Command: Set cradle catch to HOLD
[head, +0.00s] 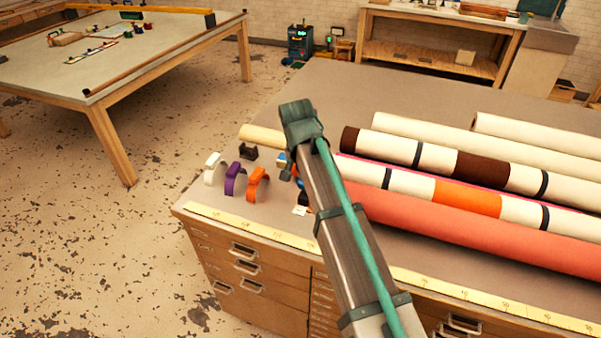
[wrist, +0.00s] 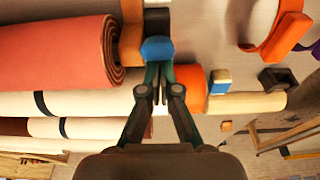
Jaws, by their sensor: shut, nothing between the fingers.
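My gripper (wrist: 158,76) is shut and empty in the wrist view. Its tips are at a blue block (wrist: 157,48) beside the end of the coral roll (wrist: 118,50); I cannot tell whether they touch. The block seems to sit on a dark and brown-orange holder (wrist: 131,32), perhaps the cradle. I cannot tell for sure which blue block is the catch, and no HOLD mark is readable. In the head view my arm hides most of this spot.
White (head: 214,167), purple (head: 235,178) and orange (head: 257,184) clips stand near the table's left end, with a dark block (head: 248,152) behind. Several long rolls, including the coral one (head: 470,238), fill the right. A yellow ruler strip (head: 250,226) runs along the front edge.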

